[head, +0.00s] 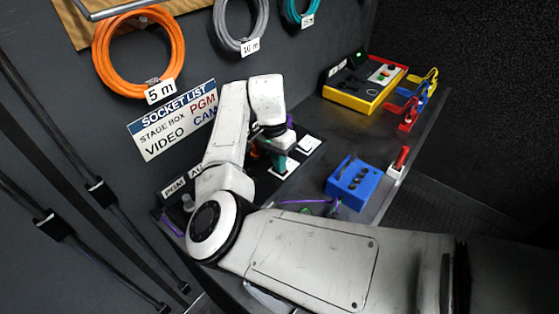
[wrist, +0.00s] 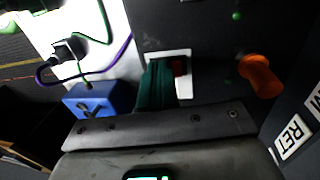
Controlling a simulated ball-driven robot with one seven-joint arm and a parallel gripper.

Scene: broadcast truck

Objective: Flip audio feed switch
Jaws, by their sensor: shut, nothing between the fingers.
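The green fingers of my gripper (wrist: 158,66) are shut and empty. They are over the plate, just left of the red switch, and cover part of it; I cannot tell if they touch it. In the head view my gripper (head: 279,163) points down at the panel behind the blue box, and my arm hides much of that panel. A label starting with "AU" (head: 195,171) is partly hidden by my arm.
An orange knob (wrist: 260,76) stands right of the switch. A blue box (head: 354,184) with cables is near the front, beside a red-handled switch (head: 400,160). A yellow-red case (head: 365,85) and coloured clips stand at the back right. Coiled cables hang on the wall.

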